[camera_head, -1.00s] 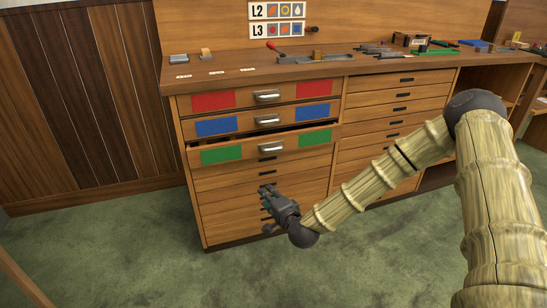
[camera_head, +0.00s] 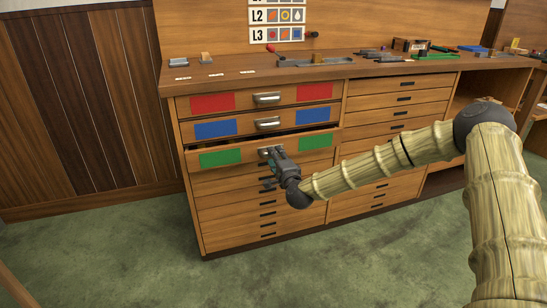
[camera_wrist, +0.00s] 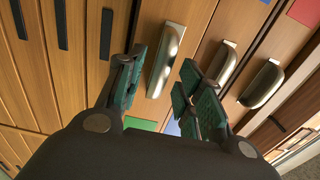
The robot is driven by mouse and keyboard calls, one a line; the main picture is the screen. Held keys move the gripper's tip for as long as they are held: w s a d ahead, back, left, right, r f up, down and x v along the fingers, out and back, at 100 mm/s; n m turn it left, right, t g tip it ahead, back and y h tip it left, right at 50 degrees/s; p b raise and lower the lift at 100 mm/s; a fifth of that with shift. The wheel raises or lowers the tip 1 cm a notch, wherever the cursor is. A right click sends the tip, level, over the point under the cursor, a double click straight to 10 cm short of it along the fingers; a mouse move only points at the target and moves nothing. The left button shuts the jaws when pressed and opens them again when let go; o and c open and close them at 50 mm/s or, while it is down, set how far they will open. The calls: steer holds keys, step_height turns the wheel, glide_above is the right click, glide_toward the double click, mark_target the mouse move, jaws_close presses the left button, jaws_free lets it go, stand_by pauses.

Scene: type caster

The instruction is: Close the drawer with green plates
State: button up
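The drawer with green plates (camera_head: 221,158) is the third down in the wooden cabinet and stands out a little, with a dark gap above its front. My gripper (camera_head: 268,156) is at this drawer's metal handle and partly hides it in the head view. In the wrist view the handle (camera_wrist: 168,46) shows ahead between my gripper's two spread fingers (camera_wrist: 160,68). The fingers are apart and do not appear closed on it; contact cannot be told.
The drawer with blue plates (camera_head: 215,129) and the drawer with red plates (camera_head: 213,101) are above, with similar handles. Narrow drawers with dark slots lie below. The worktop (camera_head: 230,75) carries small parts and tools. The green carpet (camera_head: 130,250) in front is clear.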

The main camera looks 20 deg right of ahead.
steer(key=shift+w, duration=1.25)
jaws_close()
